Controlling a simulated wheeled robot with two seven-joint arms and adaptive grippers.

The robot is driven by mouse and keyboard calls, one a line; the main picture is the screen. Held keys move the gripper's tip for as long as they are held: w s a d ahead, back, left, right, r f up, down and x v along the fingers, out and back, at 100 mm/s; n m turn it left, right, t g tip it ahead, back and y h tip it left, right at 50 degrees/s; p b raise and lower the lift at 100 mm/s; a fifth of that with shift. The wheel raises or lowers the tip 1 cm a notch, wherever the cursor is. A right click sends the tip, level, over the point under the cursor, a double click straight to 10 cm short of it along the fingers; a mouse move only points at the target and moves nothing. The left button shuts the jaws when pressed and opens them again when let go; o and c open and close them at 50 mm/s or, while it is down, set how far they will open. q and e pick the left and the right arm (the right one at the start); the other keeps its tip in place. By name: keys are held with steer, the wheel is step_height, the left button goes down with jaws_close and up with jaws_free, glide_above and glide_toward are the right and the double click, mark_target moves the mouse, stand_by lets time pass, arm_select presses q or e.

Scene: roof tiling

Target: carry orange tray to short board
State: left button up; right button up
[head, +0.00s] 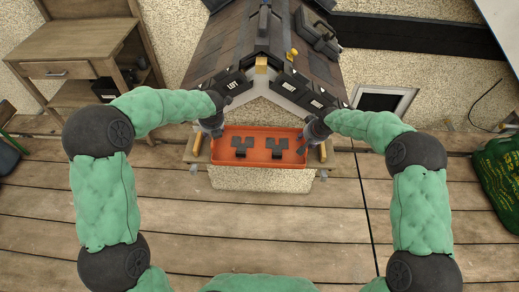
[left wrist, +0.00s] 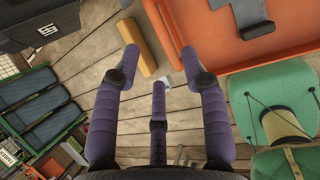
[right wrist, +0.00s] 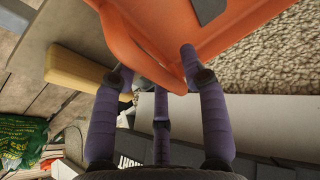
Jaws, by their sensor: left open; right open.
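The orange tray (head: 260,165) sits in front of the small model house, level, with dark tile pieces in it. It also shows in the left wrist view (left wrist: 205,40) and the right wrist view (right wrist: 225,30). My right gripper (head: 318,130) is open at the tray's right end; in its wrist view (right wrist: 156,68) the tray's rim lies between the parted fingers. My left gripper (head: 212,128) is open by the tray's left end; its wrist view (left wrist: 160,58) shows empty fingers, with the tray just beyond. A board (head: 342,163) shows beside the tray; I cannot tell if it is the short board.
The tiled model roof (head: 225,45) rises behind the tray. Yellow blocks stand at the tray's left (head: 197,144) and right (head: 322,151). A wooden workbench (head: 75,45) is at back left, a green bag (head: 497,175) at right. The plank floor in front is clear.

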arm_select(q)
steer(key=v, duration=0.3)
steer(key=shift+s+d+r, duration=0.1)
steer(key=shift+r, duration=0.15)
arm_select(e)
steer(key=v, duration=1.2)
